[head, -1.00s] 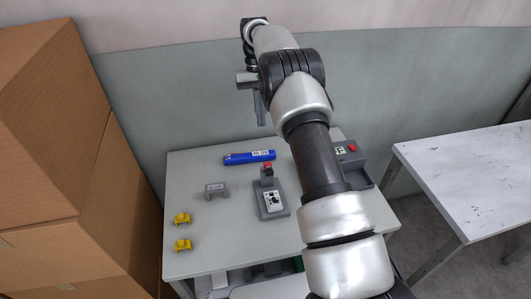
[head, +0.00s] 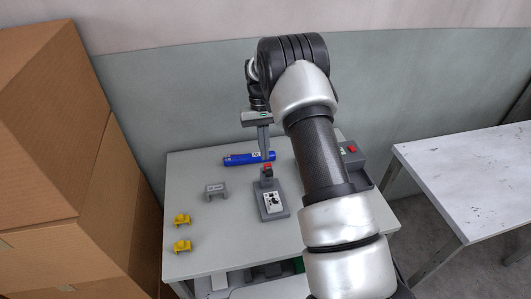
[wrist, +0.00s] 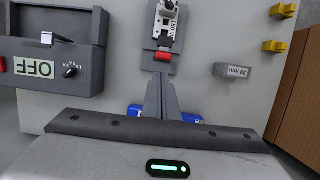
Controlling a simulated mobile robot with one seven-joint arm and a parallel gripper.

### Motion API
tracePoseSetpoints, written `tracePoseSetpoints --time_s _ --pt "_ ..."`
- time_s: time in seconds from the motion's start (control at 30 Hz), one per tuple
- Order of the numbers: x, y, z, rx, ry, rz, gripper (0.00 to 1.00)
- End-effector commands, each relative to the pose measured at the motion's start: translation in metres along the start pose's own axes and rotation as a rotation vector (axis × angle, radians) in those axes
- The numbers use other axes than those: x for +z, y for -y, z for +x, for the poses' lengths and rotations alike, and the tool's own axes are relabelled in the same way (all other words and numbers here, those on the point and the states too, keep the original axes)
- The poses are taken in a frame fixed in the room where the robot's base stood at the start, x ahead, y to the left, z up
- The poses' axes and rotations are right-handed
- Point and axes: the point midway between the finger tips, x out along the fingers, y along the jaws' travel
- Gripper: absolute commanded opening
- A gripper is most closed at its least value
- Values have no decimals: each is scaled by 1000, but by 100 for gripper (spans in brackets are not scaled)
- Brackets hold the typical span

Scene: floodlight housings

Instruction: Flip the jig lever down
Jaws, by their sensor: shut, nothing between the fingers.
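The jig (head: 273,205) is a dark grey base with a white, black-marked face on the table; it also shows at the top of the wrist view (wrist: 165,25). Its lever appears to stand up at the back end, with a red tip (head: 267,168) that also shows in the wrist view (wrist: 163,57). My gripper (head: 267,156) is shut and empty, pointing down just behind and above the red tip. In the wrist view its fingers (wrist: 162,82) lie together just below the red tip. I cannot tell whether they touch it.
A blue tube (head: 238,159) lies behind the jig, partly under my gripper. A grey box marked OFF (wrist: 40,68) stands beside the jig. Cardboard boxes (head: 50,150) rise at far left.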

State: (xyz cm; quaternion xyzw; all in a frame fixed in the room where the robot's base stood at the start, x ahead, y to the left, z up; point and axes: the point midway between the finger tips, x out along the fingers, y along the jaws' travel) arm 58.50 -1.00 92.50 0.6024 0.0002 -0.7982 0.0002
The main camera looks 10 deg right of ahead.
Motion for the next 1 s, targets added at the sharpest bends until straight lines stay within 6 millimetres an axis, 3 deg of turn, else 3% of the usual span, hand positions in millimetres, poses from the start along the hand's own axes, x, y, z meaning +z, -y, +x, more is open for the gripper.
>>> tracePoseSetpoints --time_s 0.23,1.0 --pt "15 0 4 0 0 0 0" --pt "16 0 2 0 -66 0 0"
